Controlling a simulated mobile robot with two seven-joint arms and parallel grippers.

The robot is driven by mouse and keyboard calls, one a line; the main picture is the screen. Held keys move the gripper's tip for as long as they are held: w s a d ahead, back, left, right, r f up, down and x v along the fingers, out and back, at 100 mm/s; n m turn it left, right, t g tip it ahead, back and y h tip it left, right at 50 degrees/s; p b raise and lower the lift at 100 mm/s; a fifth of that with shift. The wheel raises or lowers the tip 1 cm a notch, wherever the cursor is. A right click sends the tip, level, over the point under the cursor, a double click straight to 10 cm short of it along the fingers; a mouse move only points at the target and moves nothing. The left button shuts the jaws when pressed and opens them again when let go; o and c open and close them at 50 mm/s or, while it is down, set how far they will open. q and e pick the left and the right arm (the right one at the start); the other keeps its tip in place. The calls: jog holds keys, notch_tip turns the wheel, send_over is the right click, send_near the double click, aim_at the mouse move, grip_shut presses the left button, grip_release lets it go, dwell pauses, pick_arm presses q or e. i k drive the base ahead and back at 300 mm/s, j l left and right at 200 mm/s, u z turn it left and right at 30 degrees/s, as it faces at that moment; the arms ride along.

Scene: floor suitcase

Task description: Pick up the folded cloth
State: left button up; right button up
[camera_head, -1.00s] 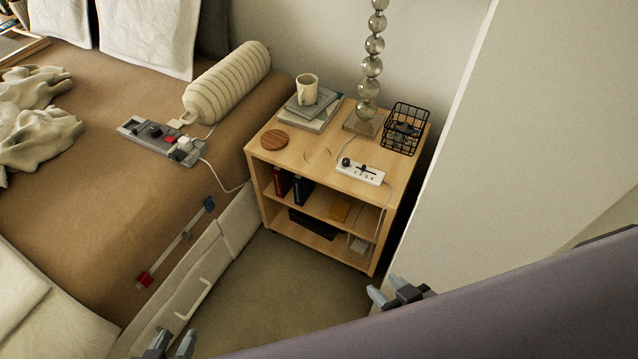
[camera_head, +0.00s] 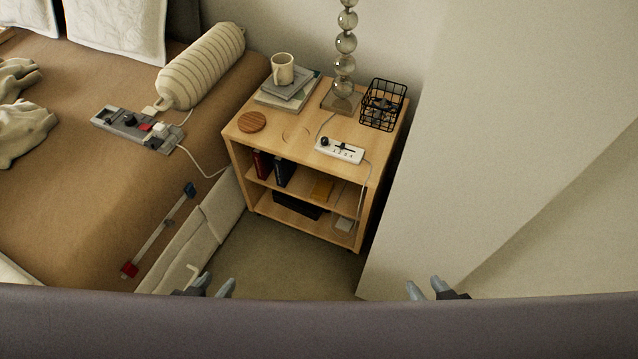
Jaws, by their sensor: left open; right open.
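No cloth that I can clearly tell is folded shows. Crumpled cream cloth (camera_head: 24,132) lies on the brown bed cover at the left edge. A small flat yellow item (camera_head: 321,188) sits on the nightstand's middle shelf; I cannot tell if it is cloth. My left gripper (camera_head: 218,283) is open and empty at the bottom, beside the bed's side. My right gripper (camera_head: 424,286) is open and empty at the bottom, right of the nightstand and in front of the pale wall. Both are well apart from the cloth and the yellow item, and their lower parts are hidden.
The wooden nightstand (camera_head: 285,141) holds a mug (camera_head: 282,69) on books, a lamp (camera_head: 345,65), a wire basket (camera_head: 383,105) and a white power strip (camera_head: 339,150). A grey panel (camera_head: 137,129) and a bolster (camera_head: 201,66) lie on the bed (camera_head: 75,200). Carpet before the nightstand is clear.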

aim_at(322, 189)
jog(key=i+j+u, duration=0.3)
jog(key=j, duration=0.25)
jog(key=i+j+u, duration=0.25)
jog(key=i+j, duration=0.2)
